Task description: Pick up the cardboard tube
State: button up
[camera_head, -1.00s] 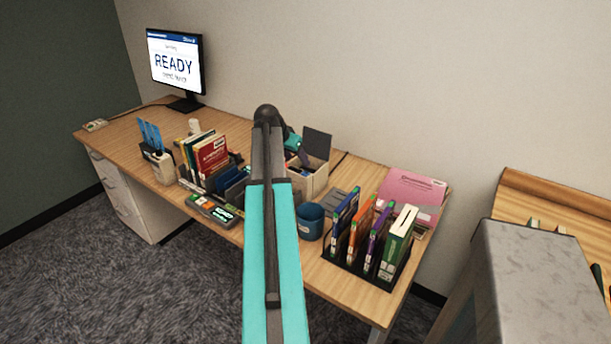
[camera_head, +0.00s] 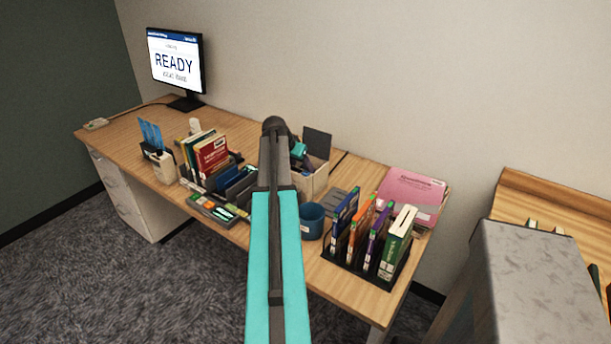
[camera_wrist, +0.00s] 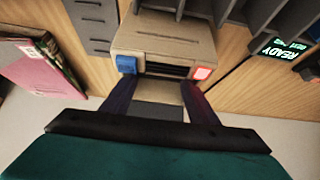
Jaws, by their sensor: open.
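I cannot make out the cardboard tube for sure in either view. A small pale cylinder (camera_head: 195,126) stands behind the books in the head view; I cannot tell what it is. My gripper (camera_wrist: 158,90) is open, with two dark fingers apart and nothing seen between them. A blue item (camera_wrist: 127,64) and a red-and-white item (camera_wrist: 202,73) show at the box's opening.
A blue cup (camera_head: 312,222) stands in front of the box. A black rack (camera_head: 352,262) of upright binders and a pink folder (camera_head: 410,190) are to the right. Books (camera_head: 208,158) and a monitor (camera_head: 176,65) are to the left.

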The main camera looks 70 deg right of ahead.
jog(key=shift+p+x, duration=0.65)
jog(key=shift+x, duration=1.7)
jog(key=shift+w, duration=0.15)
jog(key=c, duration=0.8)
